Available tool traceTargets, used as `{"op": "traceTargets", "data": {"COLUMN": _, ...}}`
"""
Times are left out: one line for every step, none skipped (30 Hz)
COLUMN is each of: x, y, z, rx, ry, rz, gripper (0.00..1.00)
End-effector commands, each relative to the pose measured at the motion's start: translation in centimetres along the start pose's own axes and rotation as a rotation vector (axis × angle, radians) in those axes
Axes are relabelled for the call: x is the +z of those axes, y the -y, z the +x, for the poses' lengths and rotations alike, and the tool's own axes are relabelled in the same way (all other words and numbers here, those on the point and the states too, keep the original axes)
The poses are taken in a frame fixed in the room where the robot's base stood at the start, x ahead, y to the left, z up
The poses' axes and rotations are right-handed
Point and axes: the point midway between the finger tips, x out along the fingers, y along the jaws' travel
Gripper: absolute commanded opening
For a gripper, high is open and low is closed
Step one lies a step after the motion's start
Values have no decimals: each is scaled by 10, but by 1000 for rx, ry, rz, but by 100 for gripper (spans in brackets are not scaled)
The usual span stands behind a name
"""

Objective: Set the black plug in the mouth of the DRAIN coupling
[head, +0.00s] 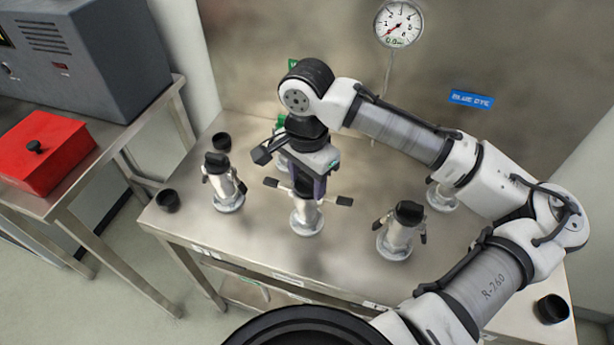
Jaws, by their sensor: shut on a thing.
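My gripper (308,188) points down over the middle front coupling (307,218), a silver upright fitting on the steel bench. It is shut on a dark piece, the black plug (305,184), mostly hidden between the fingers. The plug is right at the coupling's mouth; I cannot tell whether it sits in it or just above. Both lever arms of this coupling stand out sideways, with black grips (344,201) at their ends. No DRAIN lettering is readable; the tags on the bench's front edge (287,279) are too small.
Couplings with black tops stand to the left (223,190) and right (398,235); another (441,197) is partly behind my arm. Loose black caps lie at left (167,201), back left (221,142) and far right (551,309). A red box (45,155) is on the side table.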

Motion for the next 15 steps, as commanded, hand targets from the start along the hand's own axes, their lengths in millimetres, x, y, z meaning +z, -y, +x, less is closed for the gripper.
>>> {"op": "traceTargets", "data": {"x": 1, "y": 0, "z": 1, "rx": 2, "ry": 2, "rz": -2, "gripper": 26}}
{"op": "traceTargets", "data": {"x": 1, "y": 0, "z": 2, "rx": 2, "ry": 2, "rz": -2, "gripper": 26}}
{"op": "traceTargets", "data": {"x": 1, "y": 0, "z": 2, "rx": 2, "ry": 2, "rz": -2, "gripper": 26}}
{"op": "traceTargets", "data": {"x": 1, "y": 0, "z": 2, "rx": 2, "ry": 2, "rz": -2, "gripper": 26}}
{"op": "traceTargets", "data": {"x": 1, "y": 0, "z": 2, "rx": 2, "ry": 3, "rz": -2, "gripper": 26}}
{"op": "traceTargets", "data": {"x": 1, "y": 0, "z": 2, "rx": 2, "ry": 3, "rz": -2, "gripper": 26}}
{"op": "traceTargets", "data": {"x": 1, "y": 0, "z": 2, "rx": 2, "ry": 3, "rz": -2, "gripper": 26}}
{"op": "traceTargets", "data": {"x": 1, "y": 0, "z": 2, "rx": 2, "ry": 3, "rz": -2, "gripper": 26}}
{"op": "traceTargets", "data": {"x": 1, "y": 0, "z": 2, "rx": 3, "ry": 3, "rz": -2, "gripper": 26}}
{"op": "traceTargets", "data": {"x": 1, "y": 0, "z": 2, "rx": 3, "ry": 3, "rz": -2, "gripper": 26}}
{"op": "traceTargets", "data": {"x": 1, "y": 0, "z": 3, "rx": 3, "ry": 3, "rz": -2, "gripper": 49}}
{"op": "traceTargets", "data": {"x": 1, "y": 0, "z": 3, "rx": 3, "ry": 4, "rz": -3, "gripper": 54}}
{"op": "traceTargets", "data": {"x": 1, "y": 0, "z": 3, "rx": 3, "ry": 4, "rz": -3, "gripper": 58}}
{"op": "traceTargets", "data": {"x": 1, "y": 0, "z": 3, "rx": 3, "ry": 4, "rz": -3, "gripper": 62}}
{"op": "traceTargets", "data": {"x": 1, "y": -1, "z": 3, "rx": 4, "ry": 4, "rz": -3, "gripper": 67}}
